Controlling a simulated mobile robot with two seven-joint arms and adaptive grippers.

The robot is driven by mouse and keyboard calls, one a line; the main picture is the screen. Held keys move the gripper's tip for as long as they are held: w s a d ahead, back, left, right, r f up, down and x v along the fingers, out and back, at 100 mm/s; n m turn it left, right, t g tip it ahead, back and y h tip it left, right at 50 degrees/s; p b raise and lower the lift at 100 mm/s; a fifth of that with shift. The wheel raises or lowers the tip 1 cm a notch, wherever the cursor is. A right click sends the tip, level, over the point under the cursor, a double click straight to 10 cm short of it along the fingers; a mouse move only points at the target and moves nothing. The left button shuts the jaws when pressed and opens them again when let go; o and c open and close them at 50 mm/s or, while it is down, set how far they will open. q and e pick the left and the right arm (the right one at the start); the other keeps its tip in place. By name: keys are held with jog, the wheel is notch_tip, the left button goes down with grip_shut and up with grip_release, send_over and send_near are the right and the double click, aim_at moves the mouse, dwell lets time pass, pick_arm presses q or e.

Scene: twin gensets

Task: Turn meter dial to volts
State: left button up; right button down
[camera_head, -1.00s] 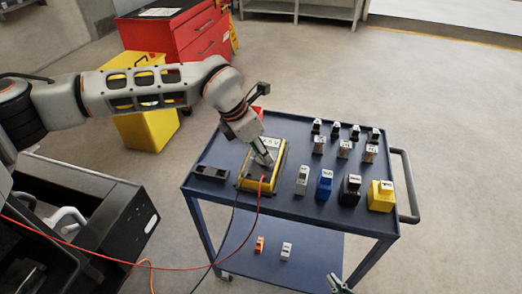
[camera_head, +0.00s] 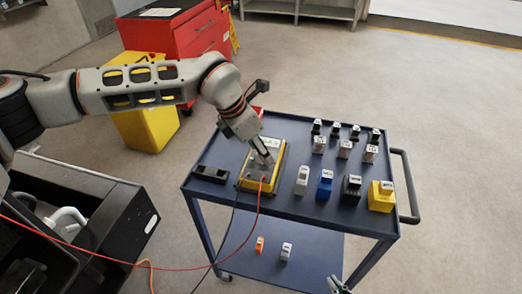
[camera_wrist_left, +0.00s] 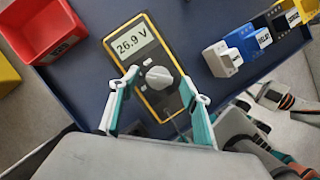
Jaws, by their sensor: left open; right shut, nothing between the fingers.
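The meter (camera_head: 277,177) is yellow and dark grey and lies on the blue cart's top, at its left part. In the left wrist view the meter (camera_wrist_left: 174,102) shows "26.9 V" on its display (camera_wrist_left: 137,43). Its round grey dial (camera_wrist_left: 158,77) has a raised pointer. My left gripper (camera_head: 265,158) is over the meter and hides the dial in the head view. In the wrist view its open fingers (camera_wrist_left: 158,81) stand on both sides of the dial; I cannot tell whether they touch it. My right gripper (camera_head: 340,285) is shut and empty at the bottom edge, beside the cart.
The blue cart (camera_head: 225,196) also bears a black holder (camera_head: 211,173) and several labelled blocks, among them a blue one (camera_head: 324,185) and a yellow one (camera_head: 381,200). Red and black leads run from the meter. A red bin (camera_wrist_left: 48,30) is beyond the meter.

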pick_arm(q)
jog(key=v, duration=1.1)
